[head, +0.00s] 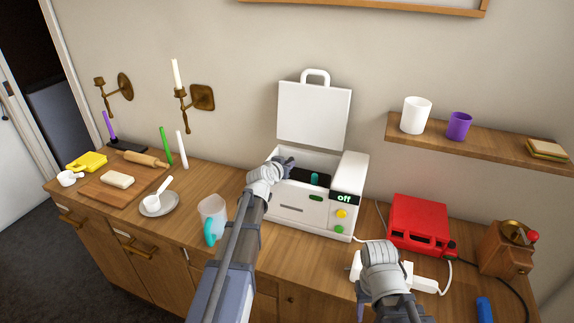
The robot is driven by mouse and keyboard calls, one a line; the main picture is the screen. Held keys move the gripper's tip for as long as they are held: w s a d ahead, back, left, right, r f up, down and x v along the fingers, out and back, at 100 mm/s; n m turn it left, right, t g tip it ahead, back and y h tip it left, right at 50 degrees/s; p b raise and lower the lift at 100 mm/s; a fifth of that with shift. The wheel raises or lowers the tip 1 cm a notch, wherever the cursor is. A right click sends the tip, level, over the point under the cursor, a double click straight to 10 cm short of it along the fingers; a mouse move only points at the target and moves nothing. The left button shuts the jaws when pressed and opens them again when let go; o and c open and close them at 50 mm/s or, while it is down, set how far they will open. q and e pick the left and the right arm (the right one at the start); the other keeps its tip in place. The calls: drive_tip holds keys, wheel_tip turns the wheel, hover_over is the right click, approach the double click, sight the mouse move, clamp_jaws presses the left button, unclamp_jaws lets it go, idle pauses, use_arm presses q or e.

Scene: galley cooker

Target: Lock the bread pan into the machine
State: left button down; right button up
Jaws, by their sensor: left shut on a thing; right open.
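The white bread machine (303,214) stands on the counter against the wall with its lid (313,114) raised. Its display reads "off". The dark bread pan (300,176) sits in the machine's opening, with a teal part (315,179) showing at its middle. My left gripper (287,162) is at the left side of the opening, shut on what looks like the pan's rim or handle; the wrist hides the exact grip. How deep or turned the pan sits, I cannot tell. My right gripper (378,247) is open over the counter, right of the machine.
A white corded appliance (424,284) lies by my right gripper. A red toaster-like box (418,224) and a wooden grinder (506,250) stand further right. A clear jug with teal handle (212,217) and a saucer (159,205) are left. A shelf (480,142) hangs above right.

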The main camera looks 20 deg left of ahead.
use_arm(q)
drive_tip(key=shift+f+b, duration=0.3)
drive_tip(key=shift+f, duration=0.05)
drive_tip(key=shift+c, duration=0.2)
unclamp_jaws()
drive_tip(key=shift+s, duration=0.1)
idle(0.4)
drive_tip(key=shift+s, duration=0.1)
drive_tip(key=shift+p+v, duration=1.95)
drive_tip(key=shift+v, duration=2.95)
drive_tip(key=shift+r, duration=0.1)
drive_tip(key=shift+r, duration=0.1)
